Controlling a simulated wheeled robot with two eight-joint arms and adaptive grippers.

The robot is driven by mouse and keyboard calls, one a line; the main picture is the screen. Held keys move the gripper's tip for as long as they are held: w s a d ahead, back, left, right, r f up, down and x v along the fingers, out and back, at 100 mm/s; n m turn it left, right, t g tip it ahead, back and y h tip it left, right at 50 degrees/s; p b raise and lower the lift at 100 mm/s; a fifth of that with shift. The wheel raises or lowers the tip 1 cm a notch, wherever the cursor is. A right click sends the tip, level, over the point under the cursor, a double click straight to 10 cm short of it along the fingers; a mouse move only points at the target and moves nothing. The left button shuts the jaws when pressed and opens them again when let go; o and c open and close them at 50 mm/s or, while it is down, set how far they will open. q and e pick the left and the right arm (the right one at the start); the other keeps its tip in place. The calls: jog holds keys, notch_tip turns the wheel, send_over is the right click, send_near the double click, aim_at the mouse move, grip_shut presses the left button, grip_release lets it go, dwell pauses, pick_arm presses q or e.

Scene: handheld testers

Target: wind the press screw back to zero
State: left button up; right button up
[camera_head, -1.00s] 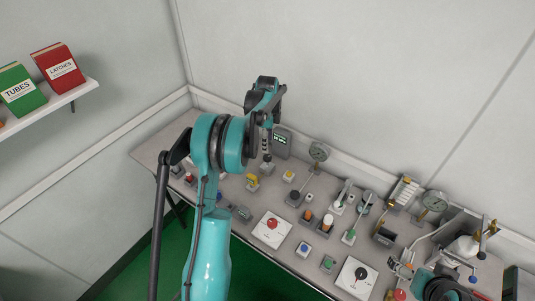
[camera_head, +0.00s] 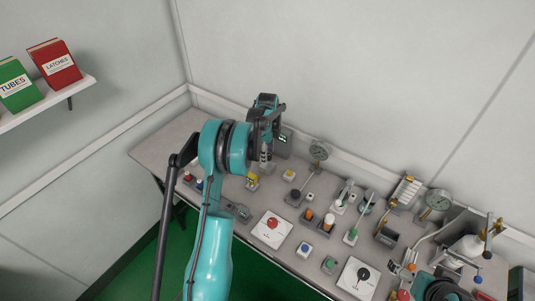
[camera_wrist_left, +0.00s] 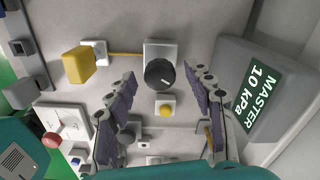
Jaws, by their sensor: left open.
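A round black knob (camera_wrist_left: 159,74) with a white pointer line stands on a grey base in the left wrist view. I cannot tell for sure that it is the press screw; no zero mark is legible. My left gripper (camera_wrist_left: 161,82) is open, its two fingers on either side of the knob in the picture, with no clear contact. In the head view my left gripper (camera_head: 265,157) points down over the back of the bench and hides what is below it. My right arm (camera_head: 440,287) shows at the lower right; its jaw state is unclear.
A grey gauge box reading MASTER 10 kPa (camera_wrist_left: 255,88) stands close to the right finger. A yellow button (camera_wrist_left: 166,109) and a yellow block (camera_wrist_left: 78,64) are near the knob.

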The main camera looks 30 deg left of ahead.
pick_arm(q)
jog(key=c, duration=1.2)
jog(key=shift+n, duration=0.4)
